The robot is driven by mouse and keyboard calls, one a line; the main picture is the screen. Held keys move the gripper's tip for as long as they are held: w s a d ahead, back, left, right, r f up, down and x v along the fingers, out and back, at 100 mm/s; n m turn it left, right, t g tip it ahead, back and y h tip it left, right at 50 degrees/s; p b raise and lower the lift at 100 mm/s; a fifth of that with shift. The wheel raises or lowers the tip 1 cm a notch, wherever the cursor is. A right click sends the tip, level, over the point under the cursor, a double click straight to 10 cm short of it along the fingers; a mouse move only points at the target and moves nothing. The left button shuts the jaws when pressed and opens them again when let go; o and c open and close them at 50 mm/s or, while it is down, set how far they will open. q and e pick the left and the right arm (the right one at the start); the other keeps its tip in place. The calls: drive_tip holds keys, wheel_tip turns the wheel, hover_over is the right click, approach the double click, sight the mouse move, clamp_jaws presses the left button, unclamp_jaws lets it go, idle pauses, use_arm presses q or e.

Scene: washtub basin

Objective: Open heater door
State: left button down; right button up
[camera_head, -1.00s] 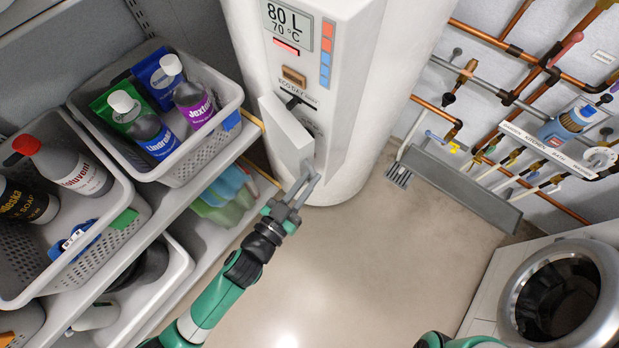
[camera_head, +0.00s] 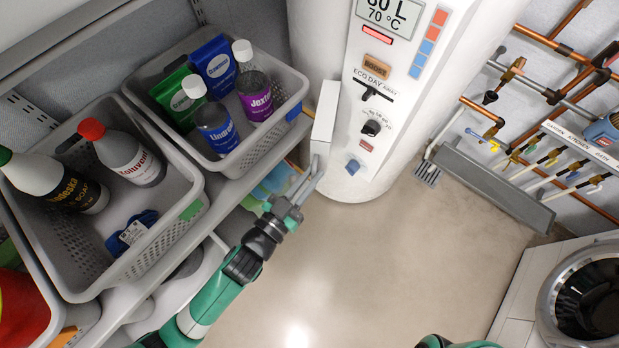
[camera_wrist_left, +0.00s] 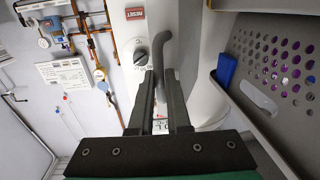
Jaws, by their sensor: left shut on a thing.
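The white heater (camera_head: 345,60) stands at the top centre of the head view. Its small white door (camera_head: 325,115) is swung out to the left, and the control panel (camera_head: 372,120) with its knobs is exposed. My left gripper (camera_head: 309,178) is at the lower edge of the door. In the left wrist view, its two dark fingers (camera_wrist_left: 160,95) are shut around a grey curved door handle (camera_wrist_left: 165,48). The fingertips' contact is partly hidden in the head view. My right gripper is out of view; only a green bit of that arm shows at the bottom.
A shelf with grey baskets (camera_head: 190,185) of bottles stands at the left, close to the door. Copper pipes (camera_head: 545,40) with valves run along the right wall. A washing machine (camera_head: 545,290) stands at the lower right. The floor between is clear.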

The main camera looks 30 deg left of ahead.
use_arm(q)
drive_tip(key=shift+a+f, duration=0.2)
drive_tip(key=shift+a, duration=0.1)
drive_tip(key=c, duration=1.2)
unclamp_jaws()
drive_tip(key=shift+c, duration=0.2)
drive_tip(key=shift+o, duration=0.4)
drive_tip(key=shift+w+r, duration=0.1)
drive_tip(key=shift+w, duration=0.1)
drive_tip(key=shift+d+r, duration=0.1)
drive_tip(key=shift+r, duration=0.05)
drive_tip(key=shift+s, duration=0.2)
drive_tip(key=s+b, duration=0.3)
drive_tip(key=s, duration=0.8)
drive_tip(key=shift+s+a, duration=0.2)
drive_tip(key=shift+a, duration=0.2)
